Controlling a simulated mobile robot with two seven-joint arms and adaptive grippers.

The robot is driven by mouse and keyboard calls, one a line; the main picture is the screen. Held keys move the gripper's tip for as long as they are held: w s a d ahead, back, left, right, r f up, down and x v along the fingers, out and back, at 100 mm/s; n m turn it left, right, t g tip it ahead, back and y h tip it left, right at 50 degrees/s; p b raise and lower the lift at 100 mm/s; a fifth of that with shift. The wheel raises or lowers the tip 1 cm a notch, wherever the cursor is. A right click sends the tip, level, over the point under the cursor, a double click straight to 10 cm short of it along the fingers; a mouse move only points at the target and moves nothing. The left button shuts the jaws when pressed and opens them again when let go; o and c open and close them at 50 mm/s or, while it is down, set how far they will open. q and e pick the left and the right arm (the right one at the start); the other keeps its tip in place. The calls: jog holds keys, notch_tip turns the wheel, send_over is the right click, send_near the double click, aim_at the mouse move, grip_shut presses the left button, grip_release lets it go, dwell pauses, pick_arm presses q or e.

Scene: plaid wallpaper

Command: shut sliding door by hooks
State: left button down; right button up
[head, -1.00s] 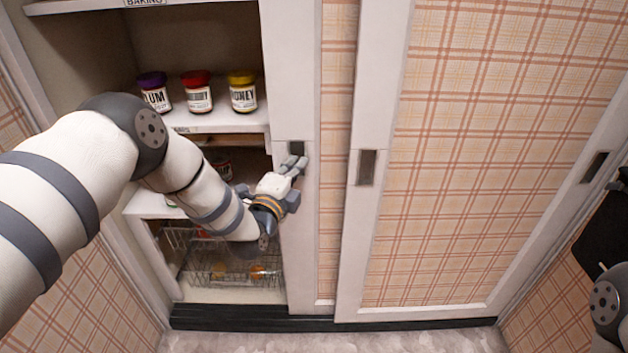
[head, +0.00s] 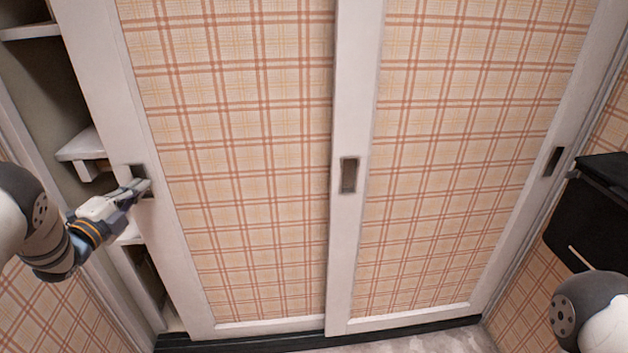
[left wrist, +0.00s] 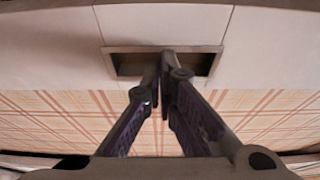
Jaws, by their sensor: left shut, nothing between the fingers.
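The left sliding door (head: 240,130) has a white frame and plaid panel and covers most of the left half of the closet. A narrow open gap with shelves shows at its left. Its recessed handle (head: 138,172) is on the door's left stile; the handle also shows in the left wrist view (left wrist: 126,66). My left gripper (head: 143,187) is shut and empty, with its fingertips at the recess. In the left wrist view the closed fingertips (left wrist: 166,58) overlap the recess; how deep they reach is unclear. My right gripper is not in view; only part of my right arm shows.
The right sliding door (head: 460,130) covers the right half, with a recessed handle (head: 348,175) on its left stile and another (head: 553,161) on its right. White shelves (head: 85,146) show in the gap. A black box (head: 590,215) is on the right.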

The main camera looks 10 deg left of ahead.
aim_at(120, 184)
pick_arm(q)
jog(key=shift+s+a+b, duration=0.2)
jog(key=shift+s+a, duration=0.1)
jog(key=shift+a, duration=0.7)
jog(key=shift+s+a+b, duration=0.15)
jog(key=shift+s+a, duration=0.15)
jog(key=shift+a, duration=0.75)
jog(key=shift+s+a+b, duration=0.2)
jog(key=shift+s+a, duration=0.1)
jog(key=shift+a, duration=0.7)
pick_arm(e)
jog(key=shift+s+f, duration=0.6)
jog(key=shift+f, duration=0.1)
